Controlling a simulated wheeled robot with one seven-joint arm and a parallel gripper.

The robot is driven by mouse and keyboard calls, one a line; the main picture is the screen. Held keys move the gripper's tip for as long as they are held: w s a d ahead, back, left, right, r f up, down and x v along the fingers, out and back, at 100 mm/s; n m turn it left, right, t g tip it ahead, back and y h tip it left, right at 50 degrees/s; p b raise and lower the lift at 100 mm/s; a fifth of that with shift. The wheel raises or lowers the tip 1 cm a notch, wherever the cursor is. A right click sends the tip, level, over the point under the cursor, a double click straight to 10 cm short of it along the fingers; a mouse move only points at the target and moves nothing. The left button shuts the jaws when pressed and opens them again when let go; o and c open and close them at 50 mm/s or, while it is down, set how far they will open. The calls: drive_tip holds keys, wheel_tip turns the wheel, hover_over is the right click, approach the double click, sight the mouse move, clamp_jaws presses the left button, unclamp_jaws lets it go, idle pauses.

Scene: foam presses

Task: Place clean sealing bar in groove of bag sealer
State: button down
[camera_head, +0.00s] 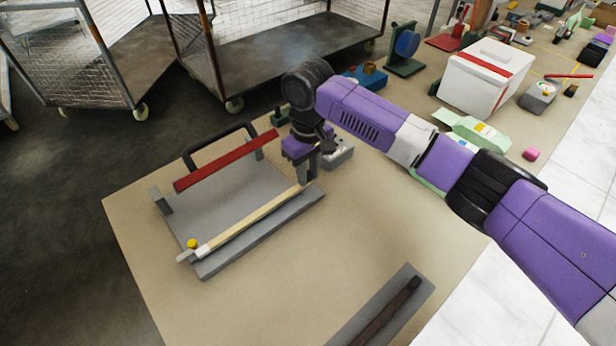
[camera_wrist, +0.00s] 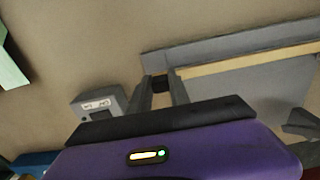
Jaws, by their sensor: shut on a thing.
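The bag sealer (camera_head: 235,195) lies on the near table, with a grey base plate and a raised red bar on a black handle (camera_head: 222,142). The pale yellow sealing bar (camera_head: 252,220) with a white left end lies along the sealer's front rail; I cannot tell whether it is fully down in the groove. My gripper (camera_head: 306,178) is at the bar's right end, pointing down. In the wrist view my gripper (camera_wrist: 162,90) has its fingers shut on a dark end piece in line with the pale bar (camera_wrist: 240,58). The fingers partly hide that end.
A dark bar (camera_head: 388,312) lies on a grey strip at the table's front right. A small grey box (camera_head: 338,155) stands just behind my gripper. A white box with a red stripe (camera_head: 480,78) and green items stand farther back. The table's front left is clear.

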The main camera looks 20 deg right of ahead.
drive_tip(key=shift+s+f, duration=0.15)
drive_tip(key=shift+f, duration=1.15)
drive_tip(key=c, duration=1.3)
unclamp_jaws()
drive_tip(key=shift+o, duration=0.5)
drive_tip(key=shift+f, duration=0.15)
drive_tip(key=shift+s+a, duration=0.1)
drive_tip(key=shift+a, duration=0.05)
wheel_tip(320, 180, up, 13)
drive_tip(key=b, duration=0.1)
drive_tip(key=shift+w+f+b, duration=0.2)
drive_tip(key=shift+w+b, duration=0.05)
drive_tip(key=shift+b, duration=0.15)
